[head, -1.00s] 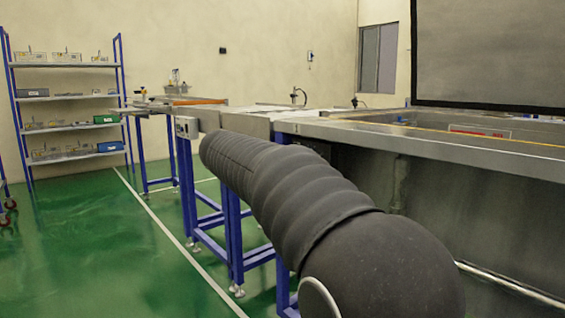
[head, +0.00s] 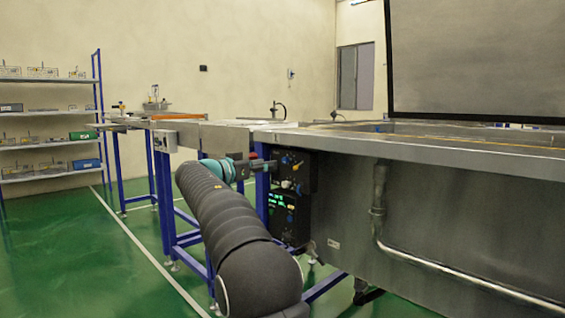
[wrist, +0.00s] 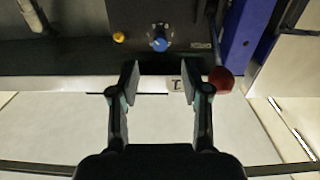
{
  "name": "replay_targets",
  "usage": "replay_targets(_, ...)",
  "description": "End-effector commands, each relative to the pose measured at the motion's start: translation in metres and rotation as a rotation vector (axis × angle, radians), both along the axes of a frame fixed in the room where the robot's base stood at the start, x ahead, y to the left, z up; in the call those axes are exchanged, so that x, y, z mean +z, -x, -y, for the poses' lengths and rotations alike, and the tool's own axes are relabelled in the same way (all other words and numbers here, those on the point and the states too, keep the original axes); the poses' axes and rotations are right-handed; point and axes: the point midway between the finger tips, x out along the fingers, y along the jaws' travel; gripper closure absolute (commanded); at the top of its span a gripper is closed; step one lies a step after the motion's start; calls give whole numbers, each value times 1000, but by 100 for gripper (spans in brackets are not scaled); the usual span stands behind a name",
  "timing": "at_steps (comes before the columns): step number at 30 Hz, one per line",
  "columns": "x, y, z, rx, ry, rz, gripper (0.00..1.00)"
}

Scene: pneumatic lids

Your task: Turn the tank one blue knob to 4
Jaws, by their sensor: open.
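In the wrist view a round blue knob (wrist: 159,42) sits on a dark panel (wrist: 185,28) with faint dial marks around it. In the head view my gripper (head: 252,168) reaches toward the upper black control box (head: 303,165) on the tank's left end. The knob's setting is too small to read.
A small yellow knob (wrist: 119,37) is left of the blue one. A red ball handle (wrist: 221,79) stands close to my right finger. A blue post (wrist: 238,35) is at the right. A second black box (head: 290,218) with green displays hangs below the upper one. Green floor is open at left.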

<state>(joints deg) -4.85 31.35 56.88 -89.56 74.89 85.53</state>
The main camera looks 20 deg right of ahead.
Motion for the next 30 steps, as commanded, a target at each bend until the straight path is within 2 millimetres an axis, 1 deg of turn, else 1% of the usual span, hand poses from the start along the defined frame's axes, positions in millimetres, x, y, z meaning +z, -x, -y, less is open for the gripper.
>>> replay_targets(1,1,-3,10,-3,-1,1,53)
replay_targets(6,1,-14,39,-2,-1,1,53)
replay_targets(12,1,-23,64,-1,-1,-1,53)
replay_targets(18,0,-27,74,0,-1,0,53)
replay_targets(26,0,-27,75,1,-1,0,53)
replay_targets(27,0,-27,75,1,-1,0,58)
replay_targets(29,0,-27,75,1,-1,0,73)
replay_targets(30,0,-27,75,1,-1,0,83)
